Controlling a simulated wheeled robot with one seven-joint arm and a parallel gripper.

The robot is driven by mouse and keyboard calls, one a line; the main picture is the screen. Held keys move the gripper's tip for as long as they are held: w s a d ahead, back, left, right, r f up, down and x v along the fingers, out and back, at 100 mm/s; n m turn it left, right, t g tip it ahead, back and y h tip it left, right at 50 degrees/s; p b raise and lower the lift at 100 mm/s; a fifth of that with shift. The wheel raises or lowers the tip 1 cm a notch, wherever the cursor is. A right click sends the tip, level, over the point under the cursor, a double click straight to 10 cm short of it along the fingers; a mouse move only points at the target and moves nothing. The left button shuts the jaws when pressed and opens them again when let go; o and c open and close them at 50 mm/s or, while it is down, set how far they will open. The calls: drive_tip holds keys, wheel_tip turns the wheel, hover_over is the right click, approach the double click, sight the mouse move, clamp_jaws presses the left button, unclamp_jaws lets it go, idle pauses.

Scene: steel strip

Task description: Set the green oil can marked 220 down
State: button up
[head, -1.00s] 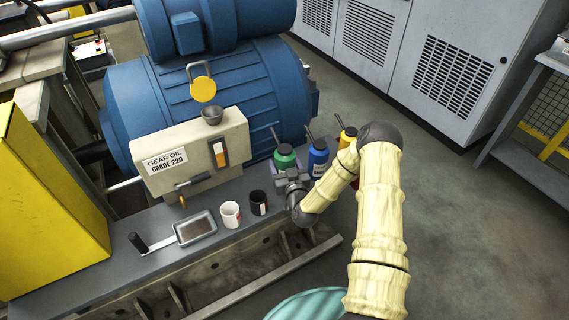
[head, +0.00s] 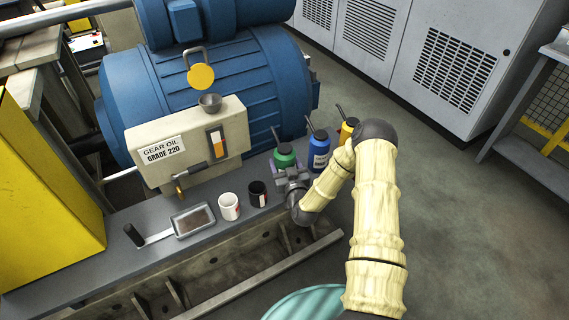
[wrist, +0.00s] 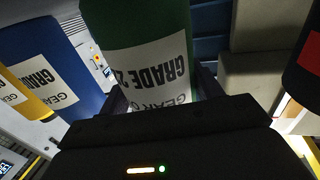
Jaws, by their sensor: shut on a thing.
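The green oil can (head: 284,157) stands upright at the steel ledge (head: 85,271), beside the blue oil can (head: 318,154). My gripper (head: 291,179) is at its near side and shut on it. In the wrist view the green can (wrist: 150,35) sits between the jaws of my gripper (wrist: 165,105), its white label upside down with "GEAR" and "GRADE 2" legible; the rest of the number is hidden. I cannot tell whether its base touches the ledge, because my gripper covers it.
A tray with a handle (head: 194,220) lies further left. The gearbox labelled GEAR OIL GRADE 220 (head: 190,150) stands behind them. A yellow can (head: 347,130) is right of the blue one.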

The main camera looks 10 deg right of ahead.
drive_tip(key=shift+f, duration=0.2)
drive_tip(key=o, duration=1.5)
drive_tip(key=s+d+b, duration=0.1)
drive_tip(key=s+b, duration=0.1)
drive_tip(key=s, duration=1.5)
drive_tip(key=shift+s+d, duration=0.15)
